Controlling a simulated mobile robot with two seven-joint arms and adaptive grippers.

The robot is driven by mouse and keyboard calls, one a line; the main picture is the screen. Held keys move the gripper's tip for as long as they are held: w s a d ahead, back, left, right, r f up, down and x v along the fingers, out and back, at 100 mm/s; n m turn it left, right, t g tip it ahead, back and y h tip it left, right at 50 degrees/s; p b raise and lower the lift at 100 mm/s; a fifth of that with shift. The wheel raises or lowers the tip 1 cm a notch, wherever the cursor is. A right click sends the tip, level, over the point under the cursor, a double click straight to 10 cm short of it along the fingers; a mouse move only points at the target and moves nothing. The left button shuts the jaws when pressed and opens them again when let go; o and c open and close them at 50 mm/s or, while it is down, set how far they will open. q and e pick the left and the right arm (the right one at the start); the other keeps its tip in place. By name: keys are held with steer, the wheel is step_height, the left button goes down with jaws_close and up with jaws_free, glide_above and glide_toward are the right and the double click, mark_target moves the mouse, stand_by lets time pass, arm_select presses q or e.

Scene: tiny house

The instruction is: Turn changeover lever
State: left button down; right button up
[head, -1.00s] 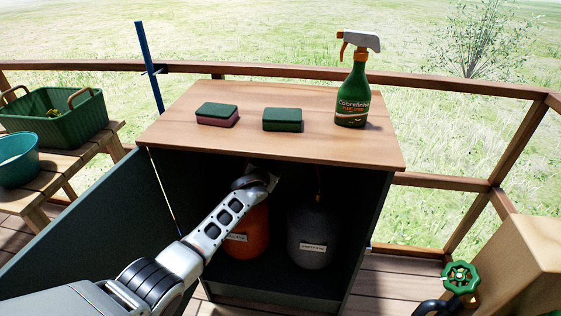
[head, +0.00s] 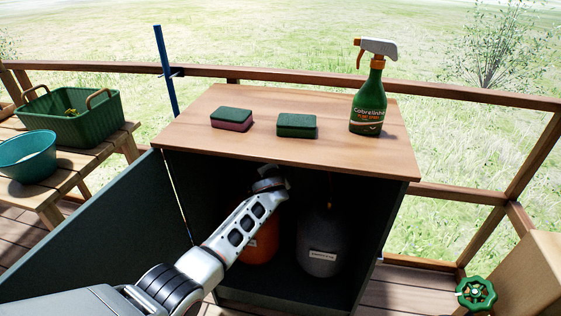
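No changeover lever can be made out; the upper inside of the open cabinet (head: 295,298) is dark. An orange gas bottle (head: 262,246) and a grey gas bottle (head: 322,244), each with a small label, stand side by side inside it. My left gripper (head: 272,178) reaches into the cabinet above the orange bottle, just under the top. Its fingers are in shadow and partly hidden, so I cannot tell whether they are open or hold anything. My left arm covers part of the orange bottle. My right gripper is not in view.
The cabinet door (head: 100,235) stands open at the left. Two sponges (head: 232,119) (head: 297,125) and a green spray bottle (head: 368,100) stand on the wooden top. A bench with a basket (head: 75,118) and bowl (head: 28,157) is left. A green valve wheel (head: 476,293) is lower right.

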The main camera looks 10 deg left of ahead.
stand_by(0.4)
arm_select(q)
steer(key=c, duration=2.1)
jaws_free()
steer(key=shift+r, duration=0.1)
steer(key=shift+c, duration=0.2)
steer(key=v, duration=1.2)
